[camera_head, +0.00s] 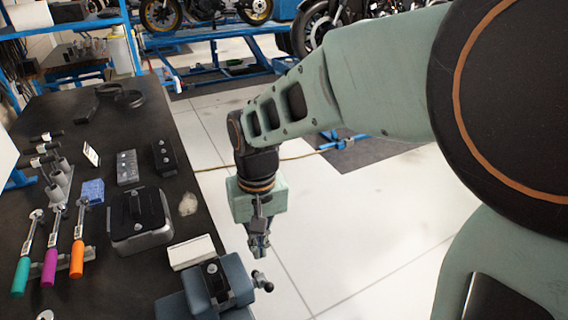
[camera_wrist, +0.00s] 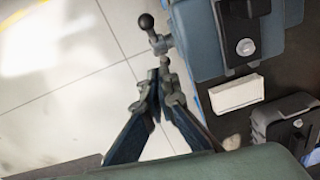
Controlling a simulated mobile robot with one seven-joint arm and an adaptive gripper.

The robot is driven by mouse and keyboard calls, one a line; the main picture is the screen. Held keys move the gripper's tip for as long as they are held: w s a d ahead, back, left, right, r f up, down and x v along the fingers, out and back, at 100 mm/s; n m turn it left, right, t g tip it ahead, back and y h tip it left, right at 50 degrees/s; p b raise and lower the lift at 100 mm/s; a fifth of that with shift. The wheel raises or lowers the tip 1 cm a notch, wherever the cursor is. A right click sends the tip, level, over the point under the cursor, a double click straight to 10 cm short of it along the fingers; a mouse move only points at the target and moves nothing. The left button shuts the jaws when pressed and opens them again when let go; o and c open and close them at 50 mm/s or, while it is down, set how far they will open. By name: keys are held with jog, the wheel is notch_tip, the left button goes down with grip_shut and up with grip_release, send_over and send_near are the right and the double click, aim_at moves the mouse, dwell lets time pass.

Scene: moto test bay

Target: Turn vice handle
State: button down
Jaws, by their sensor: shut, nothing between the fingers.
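The blue-grey vice (camera_head: 213,290) stands at the bench's front right edge in the head view. Its body also shows at the top right of the wrist view (camera_wrist: 205,42). The vice handle (camera_head: 262,281), with a dark ball end, sticks out on the vice's right side past the bench edge. In the wrist view the handle (camera_wrist: 152,32) lies just beyond my fingertips. My gripper (camera_head: 259,247) is shut and empty, pointing down beside the vice over the floor. In the wrist view the fingertips (camera_wrist: 160,75) meet close to the handle's lower end; whether they touch it I cannot tell.
The black bench (camera_head: 150,100) carries a white block (camera_head: 191,252), a grey case (camera_head: 140,218), black and grey blocks, a blue box (camera_head: 92,191) and several colored-handled tools (camera_head: 77,258). Open floor (camera_head: 330,230) lies right of the bench. Motorcycles on blue lifts stand behind.

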aim_at(265, 280)
jog(key=shift+s+d+f+p, duration=0.15)
jog(key=shift+s+d+f, duration=0.25)
jog(key=shift+s+f, duration=0.35)
jog(key=shift+s+d+f+p, duration=0.15)
jog(key=shift+s+d+f, duration=0.3)
jog(key=shift+s, duration=0.5)
jog(key=shift+a+f+b, duration=0.1)
jog(key=shift+f+b, duration=0.05)
jog(key=shift+b, duration=0.2)
